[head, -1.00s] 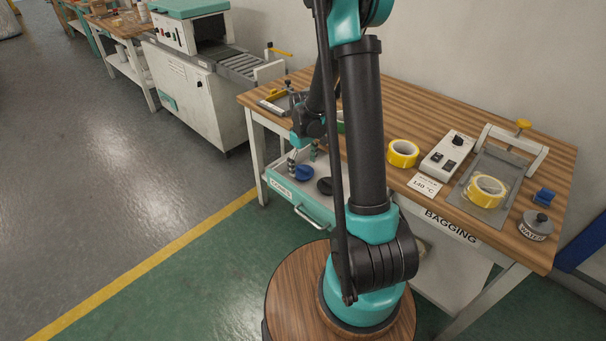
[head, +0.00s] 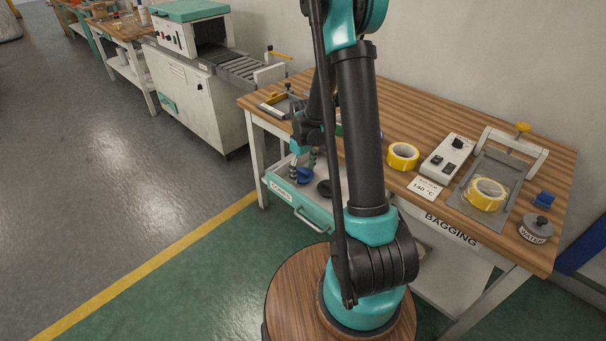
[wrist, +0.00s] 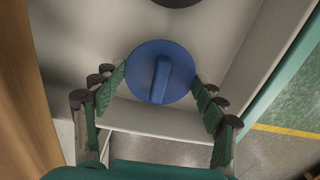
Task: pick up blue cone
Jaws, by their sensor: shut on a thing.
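The blue cone (wrist: 178,62) shows in the wrist view from above as a round blue disc with a raised bar across it. It is in the open drawer (head: 291,196) labelled "CONES" under the bench, at the drawer's left part in the head view, where the cone (head: 305,175) is small and partly covered. My gripper (wrist: 160,82) is shut on the blue cone, with one ribbed finger pad against each side of its rim. In the head view my gripper (head: 304,166) is down at the drawer. The cone's underside is hidden.
A dark round piece (wrist: 178,2) lies in the drawer beyond the cone. The wooden bench (head: 420,120) above holds yellow tape rolls (head: 403,156), a control box (head: 446,157) and a water pot (head: 536,228).

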